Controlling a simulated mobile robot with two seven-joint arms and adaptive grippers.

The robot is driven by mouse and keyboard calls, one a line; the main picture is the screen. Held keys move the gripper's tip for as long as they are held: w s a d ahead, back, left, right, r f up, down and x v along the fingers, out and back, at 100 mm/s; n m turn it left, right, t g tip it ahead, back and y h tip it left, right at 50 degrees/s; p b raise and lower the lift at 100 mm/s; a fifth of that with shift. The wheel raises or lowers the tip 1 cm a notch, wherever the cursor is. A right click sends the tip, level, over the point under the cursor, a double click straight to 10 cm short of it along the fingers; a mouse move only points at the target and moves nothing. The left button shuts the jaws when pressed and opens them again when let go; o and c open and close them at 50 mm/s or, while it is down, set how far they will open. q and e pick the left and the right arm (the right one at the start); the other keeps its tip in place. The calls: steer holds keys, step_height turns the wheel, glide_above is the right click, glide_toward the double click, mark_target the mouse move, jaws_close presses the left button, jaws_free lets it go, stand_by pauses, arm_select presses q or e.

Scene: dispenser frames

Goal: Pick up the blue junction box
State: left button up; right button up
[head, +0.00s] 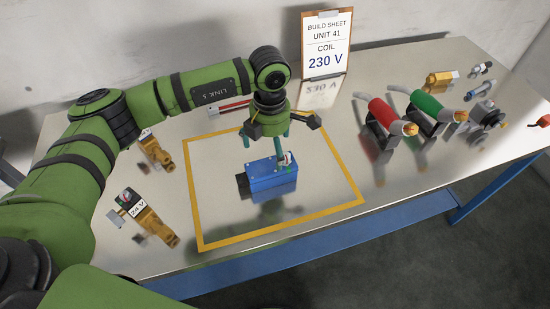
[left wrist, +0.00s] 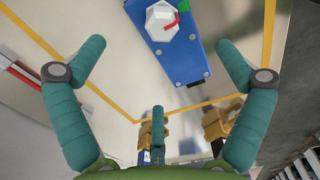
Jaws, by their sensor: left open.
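The blue junction box (head: 270,182) sits on the metal table inside a yellow taped rectangle. A dark part shows at its left end, and a pale fitting with a red mark shows at its right end. My left gripper (head: 265,150) is above and just behind the box, pointing down, open and empty. In the left wrist view the blue junction box (left wrist: 178,55) lies at the top, beyond the spread fingers of my left gripper (left wrist: 155,70). The white faceted fitting with the red mark (left wrist: 162,22) is on it. My right gripper is not in view.
A sign (head: 326,45) reading "COIL 230 V" stands at the back. Brass parts (head: 155,226) lie left of the rectangle, one by a "24 V" tag. Red (head: 383,115) and green (head: 426,104) handled tools stand at the right, with several metal fittings beyond.

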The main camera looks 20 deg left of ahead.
mark_target(269, 162)
arm_select(q)
steer(key=shift+s+f+p, duration=0.35)
steer(key=shift+f+p, duration=0.25)
steer(key=shift+f, duration=0.05)
steer(key=shift+s+f+p, duration=0.35)
steer(key=shift+f+p, duration=0.2)
steer(key=shift+f, duration=0.05)
step_height(269, 162, down, 3)
steer(key=shift+w+r+p, duration=0.15)
steer(key=shift+r+p, duration=0.05)
steer(key=shift+p, duration=0.1)
steer(key=shift+w+f, duration=0.1)
steer(key=shift+f, duration=0.35)
steer(key=shift+c, duration=0.8)
steer(key=c, duration=1.2)
steer(key=shift+c, duration=0.5)
steer(key=shift+r, duration=0.15)
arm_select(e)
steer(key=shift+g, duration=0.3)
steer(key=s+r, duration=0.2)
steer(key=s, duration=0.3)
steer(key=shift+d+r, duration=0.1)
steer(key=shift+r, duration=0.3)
